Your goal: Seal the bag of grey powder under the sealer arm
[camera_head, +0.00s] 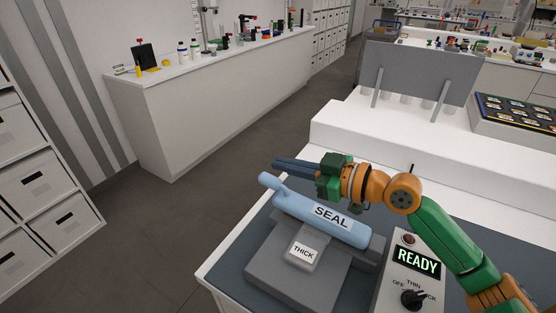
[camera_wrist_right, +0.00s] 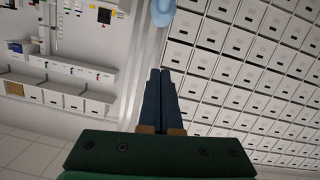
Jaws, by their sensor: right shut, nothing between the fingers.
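The light blue sealer arm (camera_head: 290,208), marked SEAL, lies across the grey sealer base (camera_head: 265,262). A small grey bag (camera_head: 304,236) with a THICK label lies on the base; its upper edge meets the arm, and whether it reaches beneath is hidden. My right gripper (camera_head: 277,164) is shut and empty, pointing left just beyond the arm's rounded handle end, seemingly above it. In the wrist view the right gripper (camera_wrist_right: 160,72) shows its fingers together, with a rounded blue end (camera_wrist_right: 163,12) ahead. My left gripper is out of view.
A control box (camera_head: 390,280) with a green READY display and a black knob (camera_head: 412,300) stands right of the sealer. A white raised counter (camera_head: 350,130) with a grey panel (camera_head: 420,75) stands behind. Open floor lies to the left.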

